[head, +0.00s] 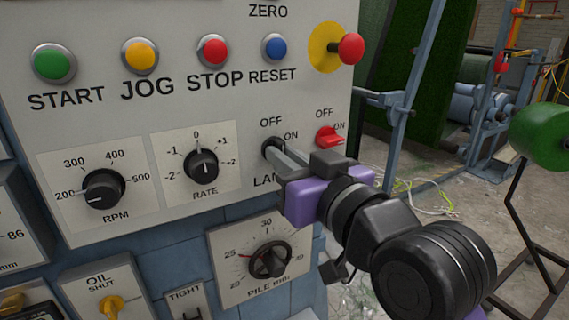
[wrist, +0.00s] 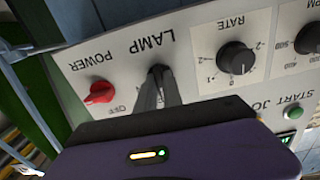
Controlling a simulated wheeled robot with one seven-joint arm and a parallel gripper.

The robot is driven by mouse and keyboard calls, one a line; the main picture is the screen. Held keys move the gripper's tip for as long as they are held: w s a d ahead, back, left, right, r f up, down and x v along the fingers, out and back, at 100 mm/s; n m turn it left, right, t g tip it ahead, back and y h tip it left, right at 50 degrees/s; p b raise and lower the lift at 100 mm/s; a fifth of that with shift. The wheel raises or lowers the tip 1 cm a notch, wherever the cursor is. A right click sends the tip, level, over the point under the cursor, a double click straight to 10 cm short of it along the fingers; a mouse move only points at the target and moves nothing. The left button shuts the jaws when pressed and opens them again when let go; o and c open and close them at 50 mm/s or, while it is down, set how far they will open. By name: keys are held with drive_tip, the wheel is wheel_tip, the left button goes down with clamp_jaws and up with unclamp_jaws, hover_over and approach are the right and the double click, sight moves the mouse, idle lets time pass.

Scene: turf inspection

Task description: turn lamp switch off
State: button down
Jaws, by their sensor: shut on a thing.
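The lamp switch (head: 270,147) is a small dark rotary knob on the grey panel, with OFF printed above it and ON to its upper right. The LAMP label below it is partly hidden by my gripper. My gripper (head: 279,154) reaches in from the lower right, its fingers shut on the lamp switch. In the wrist view, the fingers (wrist: 158,88) close together around the dark knob (wrist: 158,70), beside the LAMP label. The fingers cover most of the knob, so I cannot tell which mark it points to.
A red power switch (head: 329,136) sits just right of my gripper. The rate knob (head: 201,166) is to the left, the pile knob (head: 270,260) below. Coloured push buttons and a red mushroom button (head: 350,48) are above.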

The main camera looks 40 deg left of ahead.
drive_tip(key=shift+f+n, duration=0.1)
drive_tip(key=shift+n, duration=0.3)
drive_tip(key=c, duration=1.5)
unclamp_jaws()
drive_tip(key=b+v, duration=0.1)
drive_tip(key=v, duration=0.7)
